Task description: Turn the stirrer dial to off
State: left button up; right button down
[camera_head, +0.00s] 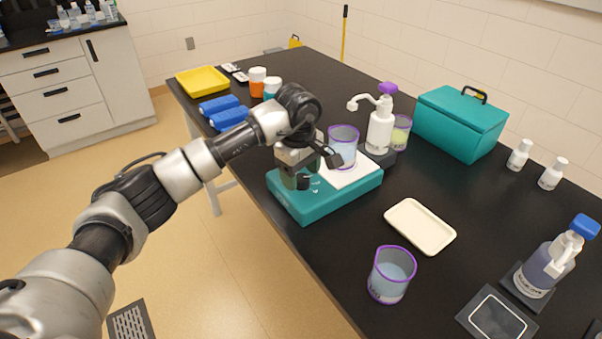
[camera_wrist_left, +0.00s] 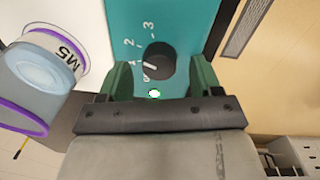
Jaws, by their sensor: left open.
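The stirrer (camera_head: 311,202) is a teal box with a white top plate on the black table. Its black dial (camera_wrist_left: 160,62) shows in the left wrist view, with a white pointer line directed left, near the low end of the printed numbers. I cannot tell exactly which mark it meets. A small lit lamp (camera_wrist_left: 154,93) is beside the dial. My left gripper (camera_head: 296,182) is at the stirrer's front face. In the left wrist view my left gripper (camera_wrist_left: 161,66) is open, its green fingers on either side of the dial, with gaps showing. The dial is hidden in the head view.
A purple-rimmed beaker (camera_head: 343,148) stands on the stirrer's plate, close to my gripper; it is labelled M5 in the wrist view (camera_wrist_left: 45,65). A white pump bottle (camera_head: 380,128) stands behind. A cream tray (camera_head: 420,227) and another beaker (camera_head: 391,275) are to the right.

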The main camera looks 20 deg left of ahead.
pick_arm(q)
jog(key=shift+f, duration=0.6)
jog(key=c, duration=0.9)
jog(key=shift+c, duration=0.2)
